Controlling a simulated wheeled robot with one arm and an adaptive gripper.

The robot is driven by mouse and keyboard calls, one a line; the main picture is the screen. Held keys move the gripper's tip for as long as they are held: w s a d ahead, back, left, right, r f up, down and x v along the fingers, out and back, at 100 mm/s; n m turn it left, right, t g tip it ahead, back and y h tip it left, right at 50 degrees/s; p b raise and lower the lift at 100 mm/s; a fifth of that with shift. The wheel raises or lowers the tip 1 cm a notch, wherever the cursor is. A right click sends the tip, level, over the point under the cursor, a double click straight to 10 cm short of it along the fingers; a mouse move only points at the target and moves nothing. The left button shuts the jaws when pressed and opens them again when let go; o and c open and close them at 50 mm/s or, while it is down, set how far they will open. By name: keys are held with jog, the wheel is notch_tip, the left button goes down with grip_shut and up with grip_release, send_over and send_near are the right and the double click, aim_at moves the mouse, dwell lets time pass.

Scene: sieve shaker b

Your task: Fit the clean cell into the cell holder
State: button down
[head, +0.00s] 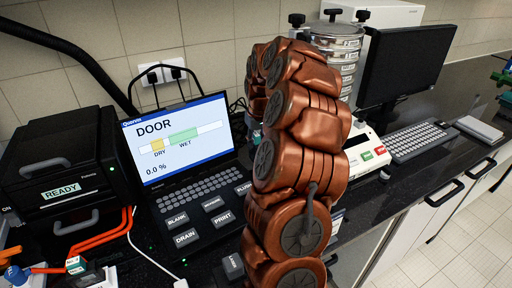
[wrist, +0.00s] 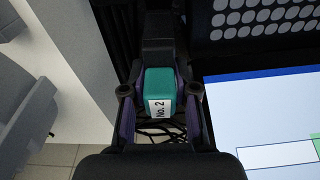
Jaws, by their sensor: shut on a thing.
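In the wrist view my gripper (wrist: 160,97) is shut on a teal piece (wrist: 159,80) with a white label reading "No. 2". One finger lies on each side of it. The part below the teal top is hidden, so I cannot tell whether this is the clean cell. In the head view my own arm hides the gripper and the held piece. I cannot make out the cell holder in either view. The instrument (head: 178,140) has a tilted screen reading "DOOR", with a DRY/WET bar and "0.0 %".
A black unit (head: 62,165) labelled "READY" stands left of the instrument, with orange tubing (head: 103,236) in front. Behind my arm are a sieve stack (head: 340,42), a dark monitor (head: 408,62) and a keyboard (head: 415,141). Open floor (head: 470,225) lies at the right.

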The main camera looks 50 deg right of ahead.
aim_at(256, 149)
notch_tip(256, 149, down, 2)
jog(key=shift+f+p, duration=0.15)
jog(key=shift+p, duration=0.45)
jog(key=shift+f, duration=0.25)
jog(key=shift+f, duration=0.2)
jog(key=c, duration=0.9)
grip_release()
jog(key=shift+r, duration=0.15)
jog(key=r+b, duration=0.1)
jog(key=r, duration=0.3)
jog(key=s+r+b, duration=0.1)
jog(key=r, duration=0.3)
jog(key=r+b, duration=0.1)
jog(key=r, duration=0.3)
jog(key=shift+s+a, duration=0.3)
jog(key=shift+s, duration=0.1)
